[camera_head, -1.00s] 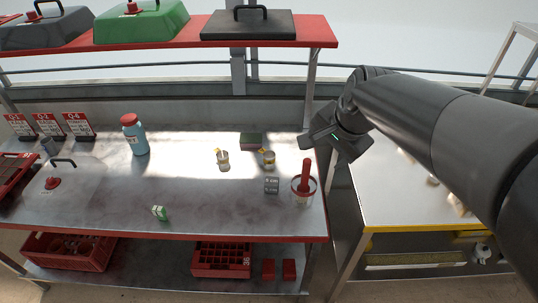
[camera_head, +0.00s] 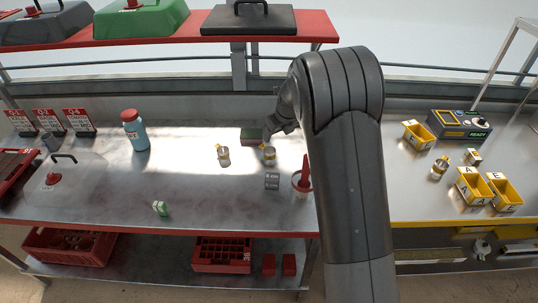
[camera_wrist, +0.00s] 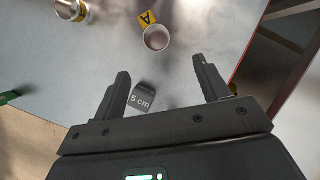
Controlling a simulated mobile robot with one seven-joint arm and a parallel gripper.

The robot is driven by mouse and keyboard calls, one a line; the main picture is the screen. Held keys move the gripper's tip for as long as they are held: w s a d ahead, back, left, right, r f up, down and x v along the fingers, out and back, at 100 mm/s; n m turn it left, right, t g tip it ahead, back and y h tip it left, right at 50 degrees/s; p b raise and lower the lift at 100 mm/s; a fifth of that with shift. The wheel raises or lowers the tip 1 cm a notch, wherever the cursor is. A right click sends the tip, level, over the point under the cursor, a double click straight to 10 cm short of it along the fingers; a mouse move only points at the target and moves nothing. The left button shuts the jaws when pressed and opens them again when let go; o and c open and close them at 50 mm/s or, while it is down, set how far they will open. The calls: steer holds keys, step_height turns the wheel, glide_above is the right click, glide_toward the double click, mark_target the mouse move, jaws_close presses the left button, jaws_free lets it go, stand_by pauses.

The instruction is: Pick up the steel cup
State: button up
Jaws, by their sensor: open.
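Two small metal cups with yellow tags stand upright on the left bench in the head view: one (camera_head: 223,157) further left, one (camera_head: 269,157) close to my gripper (camera_head: 272,133). I cannot tell which of them is the steel cup named. In the wrist view, a round cup (camera_wrist: 157,38) with a yellow tag marked A stands beyond my fingertips, and a shiny metal cup (camera_wrist: 70,6) is cut off at the top left. My gripper also shows in the wrist view (camera_wrist: 160,74), open, with no cup between its fingers. My arm hides part of the bench.
A grey block marked 5 cm (camera_wrist: 143,97) lies near the left finger. A red-handled tub (camera_head: 302,182) stands at the right, partly behind my arm. A blue bottle (camera_head: 136,135) stands left. The bench front is mostly clear.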

steer(key=m, duration=0.2)
glide_toward(269, 150)
steer(key=shift+f, duration=0.75)
steer(key=shift+s+a+x, duration=0.1)
steer(key=shift+s+x, duration=0.05)
steer(key=shift+x, duration=1.5)
steer(key=shift+s+a+x, duration=0.15)
steer(key=shift+x, duration=1.5)
steer(key=shift+c, duration=0.3)
steer(key=c, duration=1)
steer(key=shift+r, duration=0.1)
